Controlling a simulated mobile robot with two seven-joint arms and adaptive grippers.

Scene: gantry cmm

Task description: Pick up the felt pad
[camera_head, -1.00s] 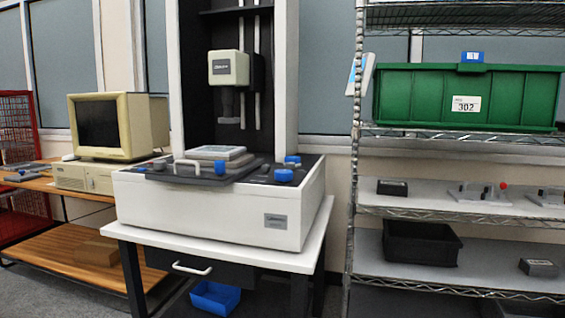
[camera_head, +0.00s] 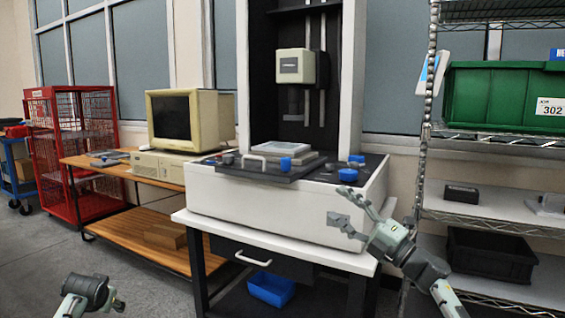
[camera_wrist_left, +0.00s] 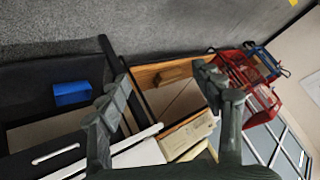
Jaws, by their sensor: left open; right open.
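I cannot pick out a felt pad for certain in either view. A flat pale slab (camera_head: 282,150) lies on the dark bed of the white measuring machine (camera_head: 265,208); its material is unclear. My right gripper (camera_head: 342,207) is open and empty, in front of the machine's right side in the head view. My left arm shows at the bottom left of the head view, its gripper not clear there. In the left wrist view my left gripper (camera_wrist_left: 160,92) is open with nothing between its fingers.
A blue bin (camera_head: 271,289) sits under the machine's table. A wooden desk (camera_head: 115,170) with an old computer, a red cage (camera_head: 75,205) and a blue cart stand left. A wire shelf with a green crate (camera_head: 500,98) and a black bin (camera_head: 492,256) stands right. Floor at left is clear.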

